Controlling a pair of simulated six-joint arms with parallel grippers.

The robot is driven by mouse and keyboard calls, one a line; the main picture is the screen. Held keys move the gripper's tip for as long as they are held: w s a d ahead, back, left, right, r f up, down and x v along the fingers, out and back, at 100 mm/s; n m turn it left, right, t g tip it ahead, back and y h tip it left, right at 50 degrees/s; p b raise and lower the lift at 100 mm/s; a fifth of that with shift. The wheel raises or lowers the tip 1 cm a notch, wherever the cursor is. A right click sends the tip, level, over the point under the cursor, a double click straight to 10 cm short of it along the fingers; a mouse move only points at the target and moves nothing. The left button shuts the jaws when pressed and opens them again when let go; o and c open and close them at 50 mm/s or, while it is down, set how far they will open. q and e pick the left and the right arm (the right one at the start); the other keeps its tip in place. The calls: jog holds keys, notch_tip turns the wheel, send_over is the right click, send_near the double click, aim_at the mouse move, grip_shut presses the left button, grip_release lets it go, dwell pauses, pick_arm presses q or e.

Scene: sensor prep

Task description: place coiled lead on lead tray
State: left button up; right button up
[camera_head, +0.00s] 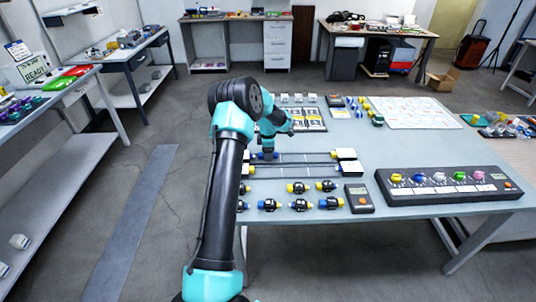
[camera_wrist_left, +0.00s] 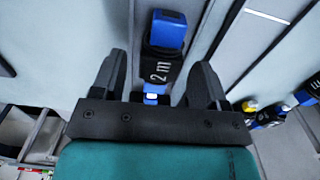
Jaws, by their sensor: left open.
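A black coiled lead (camera_wrist_left: 163,70) with blue ends and a "2 m" label lies between the fingers of my left gripper (camera_wrist_left: 155,88) in the left wrist view. The fingers are apart, one on each side of it. In the head view my left gripper (camera_head: 266,154) is low over the table's left part, by the ends of long dark strips (camera_head: 305,157). Similar black leads with yellow or blue ends (camera_head: 298,188) lie in rows in front of them. I cannot tell for certain which surface is the lead tray. My right gripper is out of view.
A handheld meter (camera_head: 359,198) and a dark panel with coloured knobs (camera_head: 450,186) occupy the table's front right. A white sheet (camera_head: 408,112) lies at the back. The tabletop (camera_head: 385,150) between them is clear. A side bench (camera_head: 70,95) stands at left.

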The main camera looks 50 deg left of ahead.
pick_arm(q)
notch_tip(320, 180, up, 11)
dwell(0.4)
dwell(0.4)
